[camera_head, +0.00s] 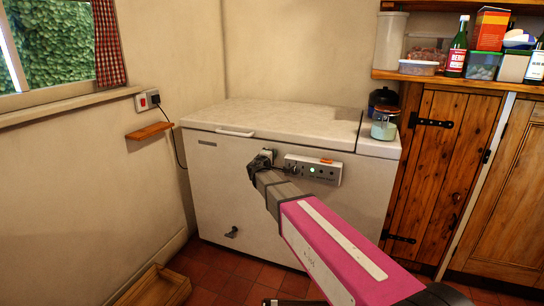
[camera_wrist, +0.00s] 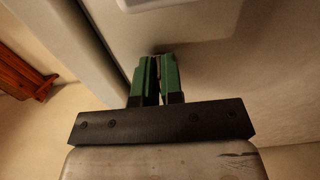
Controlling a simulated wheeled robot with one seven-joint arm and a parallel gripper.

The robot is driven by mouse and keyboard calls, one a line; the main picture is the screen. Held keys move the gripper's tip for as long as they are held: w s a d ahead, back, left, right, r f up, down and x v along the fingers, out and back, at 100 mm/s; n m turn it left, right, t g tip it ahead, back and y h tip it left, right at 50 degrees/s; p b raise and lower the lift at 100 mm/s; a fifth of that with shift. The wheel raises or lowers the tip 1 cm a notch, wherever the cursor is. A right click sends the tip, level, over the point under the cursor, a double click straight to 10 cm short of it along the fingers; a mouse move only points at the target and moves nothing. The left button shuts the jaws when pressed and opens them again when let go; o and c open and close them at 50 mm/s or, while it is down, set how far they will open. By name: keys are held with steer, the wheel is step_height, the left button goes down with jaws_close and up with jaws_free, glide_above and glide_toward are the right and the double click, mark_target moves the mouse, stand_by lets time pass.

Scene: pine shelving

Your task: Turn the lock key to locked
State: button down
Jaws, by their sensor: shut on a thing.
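A white chest freezer (camera_head: 230,190) stands against the wall with its lid closed. A control panel (camera_head: 314,170) with a green light and an orange switch is on its front. My gripper (camera_head: 262,160) is at the freezer's front, just left of the panel, at the end of my pink and grey arm. In the wrist view, the green fingers of my gripper (camera_wrist: 156,78) are close together against the freezer front (camera_wrist: 215,60). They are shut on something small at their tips. The lock key is mostly hidden there, and its turn cannot be read.
A small wooden wall shelf (camera_head: 149,131) is at left. A wooden crate (camera_head: 155,287) is on the tiled floor. A wooden cupboard (camera_head: 450,150) is at right.

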steer(key=c, duration=1.3)
jaws_free()
steer(key=shift+o, duration=0.2)
steer(key=shift+s, duration=0.1)
steer(key=v, duration=1)
steer(key=shift+s, duration=0.35)
steer(key=shift+a, duration=0.1)
